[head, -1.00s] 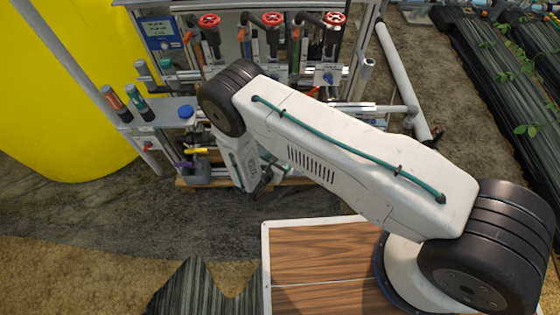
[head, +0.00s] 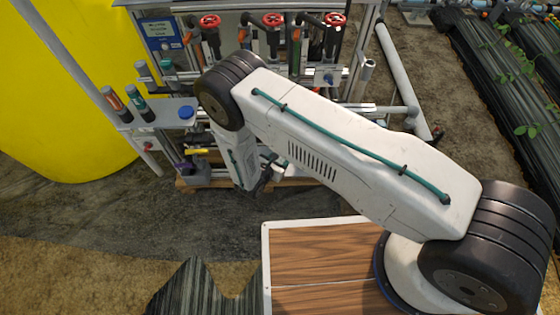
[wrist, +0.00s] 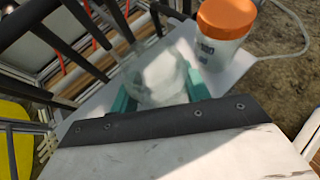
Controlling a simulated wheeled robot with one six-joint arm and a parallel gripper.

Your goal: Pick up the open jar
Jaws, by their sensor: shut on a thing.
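In the wrist view, a clear, whitish see-through jar (wrist: 162,76) sits between the green fingers of my gripper (wrist: 158,92). The fingers are shut on its sides. The jar's top looks open, with no lid seen on it, though its edges are faint. It is over or on a pale shelf, and I cannot tell whether it touches it. In the head view my arm hides the jar and the fingertips.
A white jar with an orange lid (wrist: 226,32) stands close to the right of the held jar. Dark bars (wrist: 55,45) run along the left. In the head view, red valve wheels (head: 272,20) top the skid, and a yellow tank (head: 65,100) stands left.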

